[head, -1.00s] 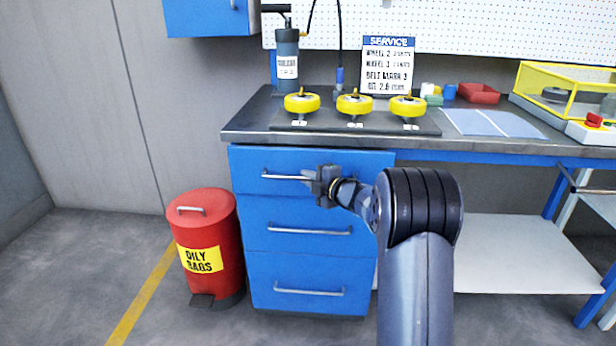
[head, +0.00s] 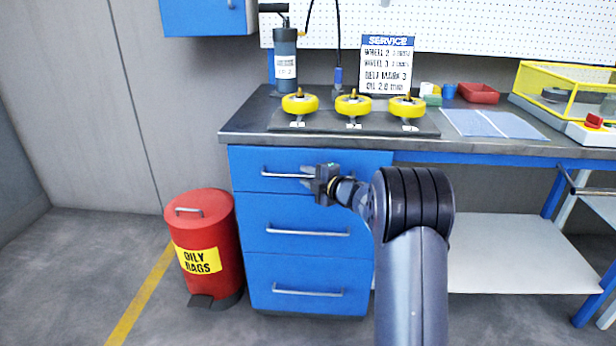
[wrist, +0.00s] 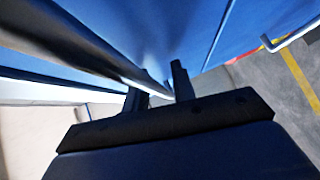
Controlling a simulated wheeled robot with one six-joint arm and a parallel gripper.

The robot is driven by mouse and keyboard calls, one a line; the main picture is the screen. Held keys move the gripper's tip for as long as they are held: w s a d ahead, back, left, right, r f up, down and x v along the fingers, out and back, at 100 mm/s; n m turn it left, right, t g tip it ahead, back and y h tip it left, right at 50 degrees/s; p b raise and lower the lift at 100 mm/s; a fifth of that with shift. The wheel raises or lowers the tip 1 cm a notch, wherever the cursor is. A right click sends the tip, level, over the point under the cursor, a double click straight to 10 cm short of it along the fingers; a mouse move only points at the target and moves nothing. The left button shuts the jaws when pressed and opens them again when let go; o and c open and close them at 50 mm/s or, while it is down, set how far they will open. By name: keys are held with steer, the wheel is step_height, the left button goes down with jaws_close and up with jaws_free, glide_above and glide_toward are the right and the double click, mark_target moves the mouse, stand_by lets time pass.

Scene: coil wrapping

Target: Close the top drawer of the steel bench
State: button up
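The steel bench (head: 235,135) has a blue cabinet under its left end. The top drawer (head: 245,163) looks flush or nearly flush with the cabinet; a small gap would be hard to see. Its metal bar handle (head: 280,175) runs along the front. My gripper (head: 308,176) is at the handle's right part, with one finger above and one below it. In the wrist view, the fingers (wrist: 158,88) are apart, with the bar (wrist: 105,62) running in toward the space between them. Whether they touch it is unclear.
Two closed lower drawers (head: 308,213) have bar handles. A red oily-rags bin (head: 203,225) stands left of the cabinet. Yellow wheels (head: 353,105) on a dark mat, a service sign (head: 386,65) and a red tray (head: 478,93) are on the benchtop. Floor at front left is clear.

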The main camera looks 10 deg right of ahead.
steer(key=shift+r, duration=0.45)
steer(key=shift+s+d, duration=0.15)
steer(key=f+p+v, duration=0.1)
steer(key=v, duration=0.9)
steer(key=shift+s, duration=0.2)
steer(key=shift+w+r, duration=0.1)
steer(key=b+x, duration=0.1)
steer(key=x, duration=0.9)
steer(key=shift+w+r, duration=0.1)
steer(key=shift+w, duration=0.15)
steer(key=shift+s+a, duration=0.3)
